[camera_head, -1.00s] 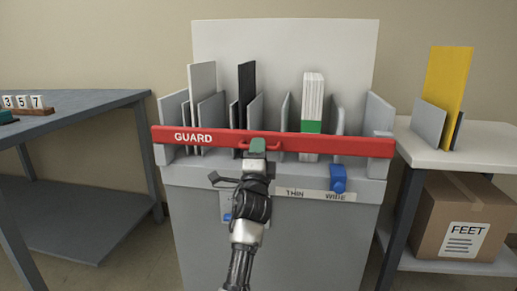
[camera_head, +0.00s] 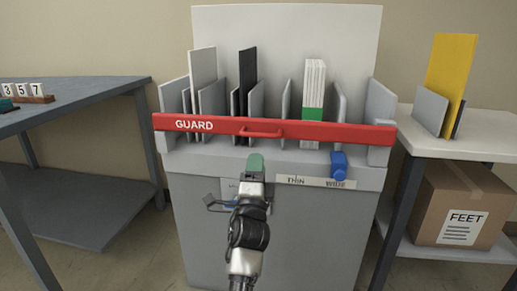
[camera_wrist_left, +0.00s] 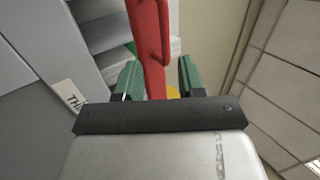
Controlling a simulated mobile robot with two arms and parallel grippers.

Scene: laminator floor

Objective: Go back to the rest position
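My left gripper (camera_head: 255,163) is in front of the grey machine (camera_head: 280,235), just below the red guard bar (camera_head: 345,133) and its handle (camera_head: 261,134). In the left wrist view its green fingertips (camera_wrist_left: 158,80) are spread apart with nothing held between them. The guard bar (camera_wrist_left: 147,45) shows beyond them there, with its handle (camera_wrist_left: 163,30) near the top. The bar lies across the front of the machine's slots. My right gripper is in neither view.
A blue knob (camera_head: 338,166) sits by the THIN/WIDE label (camera_head: 300,181). A dark table (camera_head: 75,97) stands left. A white-topped stand (camera_head: 483,140) with a yellow board (camera_head: 450,80) is at right, a FEET box (camera_head: 430,205) beneath. Floor shows between table and machine.

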